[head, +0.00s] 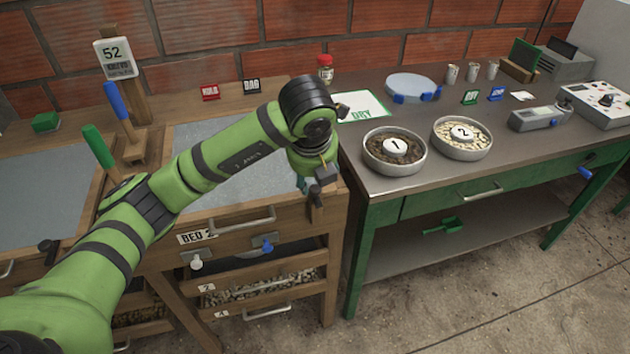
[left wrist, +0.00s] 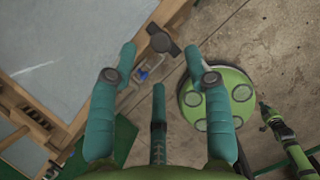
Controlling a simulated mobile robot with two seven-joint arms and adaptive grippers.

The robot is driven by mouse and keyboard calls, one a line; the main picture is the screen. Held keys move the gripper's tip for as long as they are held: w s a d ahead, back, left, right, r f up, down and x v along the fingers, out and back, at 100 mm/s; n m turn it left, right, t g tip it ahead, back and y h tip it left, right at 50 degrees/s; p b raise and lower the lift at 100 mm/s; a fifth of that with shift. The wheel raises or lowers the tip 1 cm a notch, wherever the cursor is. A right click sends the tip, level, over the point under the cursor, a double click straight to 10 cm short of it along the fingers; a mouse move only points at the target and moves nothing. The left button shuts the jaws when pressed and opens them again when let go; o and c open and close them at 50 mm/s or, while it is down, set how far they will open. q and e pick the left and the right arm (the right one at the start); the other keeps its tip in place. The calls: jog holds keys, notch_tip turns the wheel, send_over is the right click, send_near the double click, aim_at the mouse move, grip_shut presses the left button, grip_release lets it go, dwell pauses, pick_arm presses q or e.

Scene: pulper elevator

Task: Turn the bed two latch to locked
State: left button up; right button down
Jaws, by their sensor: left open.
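Bed two (head: 222,128), a wooden-framed box with a grey top and a "BED 2" label, stands left of the metal table. A dark latch handle (head: 316,197) is at its front right corner, partly hidden by my left wrist. In the left wrist view the dark T-shaped latch (left wrist: 162,40) lies just beyond and between the fingertips, apart from them. My left gripper (left wrist: 160,50) is open and empty, its teal fingers spread. In the head view it is almost wholly hidden behind the wrist.
Below the bed's front handle are a white knob (head: 196,262) and a blue knob (head: 266,246). The metal table (head: 440,197) to the right holds two round pans (head: 395,165) (head: 478,147). A green-handled tool (head: 98,146) and a blue-handled one (head: 117,102) stand at left. Floor at front right is clear.

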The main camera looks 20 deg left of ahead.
pick_arm(q)
jog(key=v, duration=0.7)
